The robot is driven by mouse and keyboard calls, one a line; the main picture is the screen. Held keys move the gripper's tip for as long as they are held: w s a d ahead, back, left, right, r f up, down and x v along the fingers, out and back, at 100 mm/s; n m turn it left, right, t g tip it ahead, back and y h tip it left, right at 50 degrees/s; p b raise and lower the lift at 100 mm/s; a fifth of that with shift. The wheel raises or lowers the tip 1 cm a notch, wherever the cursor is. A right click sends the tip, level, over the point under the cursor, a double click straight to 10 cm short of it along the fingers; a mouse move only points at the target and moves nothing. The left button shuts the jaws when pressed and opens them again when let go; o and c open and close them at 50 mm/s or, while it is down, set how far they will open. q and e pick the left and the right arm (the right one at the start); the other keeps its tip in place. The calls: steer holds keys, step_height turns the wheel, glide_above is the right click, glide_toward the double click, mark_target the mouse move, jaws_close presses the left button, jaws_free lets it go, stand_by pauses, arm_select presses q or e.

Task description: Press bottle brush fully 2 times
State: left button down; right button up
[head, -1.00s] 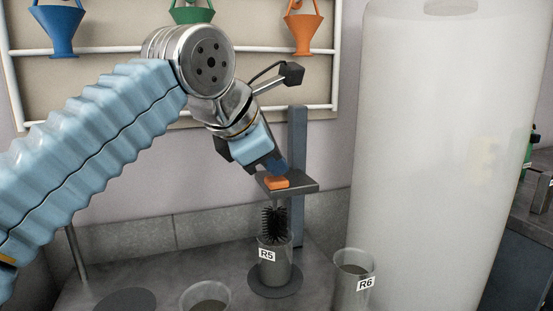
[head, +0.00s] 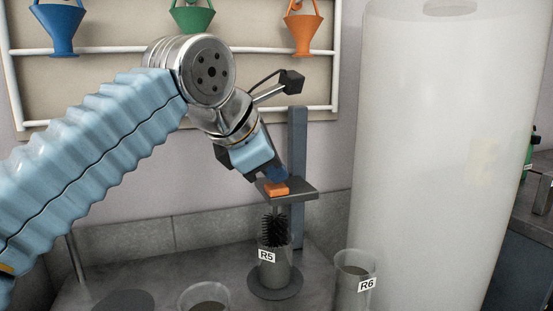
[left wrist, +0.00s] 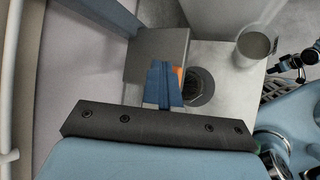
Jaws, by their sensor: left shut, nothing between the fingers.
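The bottle brush (head: 275,230) has dark bristles and stands upright below a grey plate (head: 302,191) on a post. Its bristles are partly inside the beaker labelled R5 (head: 268,272). An orange block (head: 276,189) sits on top of the plate. My left gripper (head: 277,175) is shut and empty, its blue tips pointing down at the orange block and seeming to touch it. In the left wrist view the blue fingers (left wrist: 163,84) are together and hide most of the orange block (left wrist: 178,74).
A beaker labelled R6 (head: 352,283) stands to the right of R5. Another beaker (head: 205,297) is at the front. A large pale cylinder (head: 435,160) fills the right side. Coloured funnels, such as the orange one (head: 303,24), hang on the rack behind.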

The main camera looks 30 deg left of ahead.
arm_select(q)
steer(key=shift+f+b, duration=0.75)
steer(key=shift+f, duration=0.25)
stand_by(0.5)
steer(key=shift+r, duration=0.1)
steer(key=shift+r+p, duration=1.4)
steer(key=shift+p, duration=0.15)
step_height(320, 180, up, 2)
steer(key=shift+r+p, duration=0.2)
steer(key=shift+p, duration=1.05)
steer(key=shift+r+p, duration=0.9)
steer(key=shift+r, duration=0.35)
steer(key=shift+r, duration=2.5)
